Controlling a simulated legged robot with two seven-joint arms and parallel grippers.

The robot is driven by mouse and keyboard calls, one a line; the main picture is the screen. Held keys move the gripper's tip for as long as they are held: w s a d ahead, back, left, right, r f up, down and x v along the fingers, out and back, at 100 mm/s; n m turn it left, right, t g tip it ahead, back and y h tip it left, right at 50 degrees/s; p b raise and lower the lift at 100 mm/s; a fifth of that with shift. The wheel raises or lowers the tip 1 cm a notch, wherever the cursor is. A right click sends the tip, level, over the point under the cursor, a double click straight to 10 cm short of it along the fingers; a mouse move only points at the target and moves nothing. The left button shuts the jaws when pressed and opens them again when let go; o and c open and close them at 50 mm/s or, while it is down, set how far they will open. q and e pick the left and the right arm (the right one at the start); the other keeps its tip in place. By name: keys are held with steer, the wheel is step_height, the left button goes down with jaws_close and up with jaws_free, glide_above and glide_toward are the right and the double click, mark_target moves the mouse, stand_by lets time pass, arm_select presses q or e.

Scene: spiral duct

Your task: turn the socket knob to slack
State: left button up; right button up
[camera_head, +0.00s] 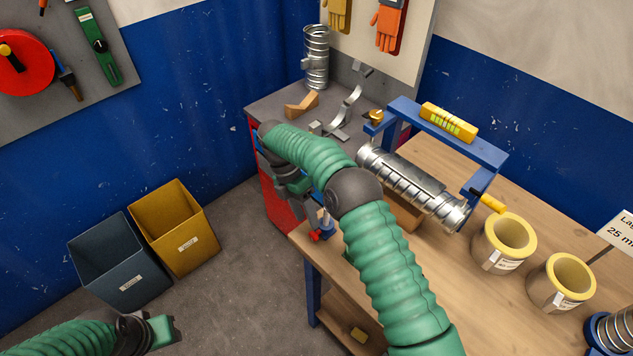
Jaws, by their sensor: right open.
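A silver spiral duct (412,186) lies slantwise under a blue frame (450,128) on the wooden bench. A small red knob-like part (320,236) shows at the bench's left edge. I cannot tell which is the socket knob. My right gripper (308,195) is open, pointing down beside the bench's left edge, just above the red part; my arm partly hides it. My left arm ends at the lower left, its gripper (165,330) barely showing.
Two yellow-rimmed rolls (503,243) (561,283) stand at the bench's right. A yellow level (449,122) lies on the frame. An upright duct piece (316,57) stands on the grey back bench. Blue (118,262) and yellow (174,228) bins stand on the floor.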

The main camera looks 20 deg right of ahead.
mark_target(316, 234)
steer(key=p+x, duration=0.1)
steer(key=x, duration=0.4)
steer(key=shift+s+p, duration=0.3)
steer(key=shift+s+t+y, duration=0.1)
steer(key=shift+t+y, duration=0.2)
steer(key=shift+t, duration=0.4)
steer(key=shift+d+f+t, duration=0.1)
steer(key=shift+f+t, duration=0.05)
steer(key=shift+t, duration=0.35)
steer(key=t+b, duration=0.1)
steer(key=b, duration=0.1)
steer(key=t+y+b, duration=0.1)
steer(key=b, duration=0.1)
steer(key=f+t+b, duration=0.1)
steer(key=b, duration=0.1)
steer(key=shift+s+d+t+y+b, duration=0.25)
steer(key=shift+s+t+y+b, duration=0.05)
steer(key=shift+s+t, duration=0.1)
step_height(316, 234, up, 18)
steer(key=s+p, duration=0.2)
steer(key=w+d+g+y, duration=0.1)
steer(key=w+d, duration=0.1)
steer(key=w, duration=0.3)
steer(key=shift+w+r+m+g+p, duration=0.15)
steer(key=shift+w+m+g+p, duration=0.15)
steer(key=shift+w+m+p, duration=0.1)
steer(key=shift+s+a, duration=0.2)
steer(key=shift+s, duration=0.05)
